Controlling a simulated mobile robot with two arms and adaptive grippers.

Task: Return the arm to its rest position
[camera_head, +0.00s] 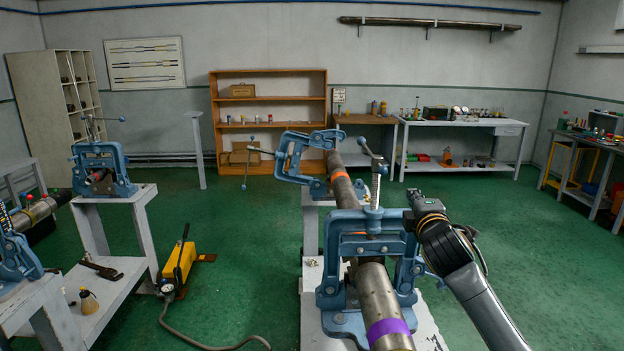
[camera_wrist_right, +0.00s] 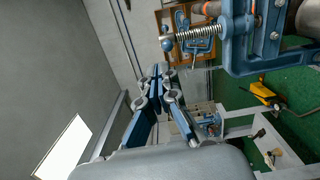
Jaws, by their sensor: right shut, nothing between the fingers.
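My right arm comes in from the lower right in the head view. My right gripper (camera_head: 416,203) is just right of the near blue pipe vise (camera_head: 347,228), close to its upper frame. Whether they touch is hard to tell. In the right wrist view the fingers (camera_wrist_right: 160,74) are shut and empty, with wall behind them. The near vise (camera_wrist_right: 240,45) shows there at the upper right. A long steel pipe (camera_head: 378,297) with orange and purple bands runs through the near vise and toward the far vise (camera_head: 291,157), whose frame is swung open. My left gripper is out of view.
A yellow hydraulic pump (camera_head: 180,262) with a hose stands on the green floor. Another vise (camera_head: 99,168) stands on a white bench at the left. A shelf (camera_head: 268,98) and workbenches (camera_head: 464,124) line the back wall. The floor right of my arm is clear.

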